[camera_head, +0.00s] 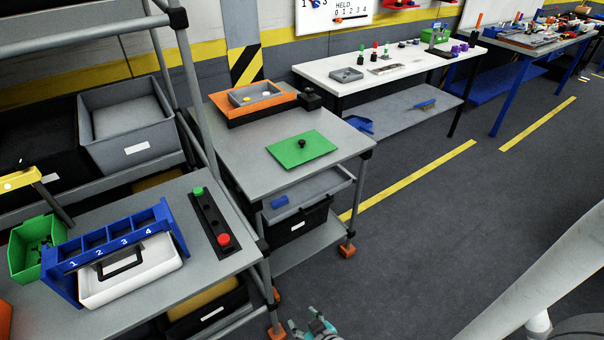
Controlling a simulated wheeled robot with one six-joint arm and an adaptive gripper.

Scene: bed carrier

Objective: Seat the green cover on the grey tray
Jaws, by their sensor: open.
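The green cover (318,148) is a flat plate with a black knob on top. It lies flat on the grey table of the middle cart, apart from the tray. The grey tray (278,95) sits on an orange base at the back of the same table. It is uncovered, with a small yellow item and another small piece inside. My gripper (312,328) shows only in part at the bottom edge. It is open, low over the floor in front of the cart and well away from the cover. Nothing shows in its jaws, though part of it is cut off.
A black block (311,98) stands right of the orange base (229,111). A rack post (192,85) rises at the table's left. A blue numbered rack (95,245) stands on the near left bench. The floor (420,240) to the right is clear.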

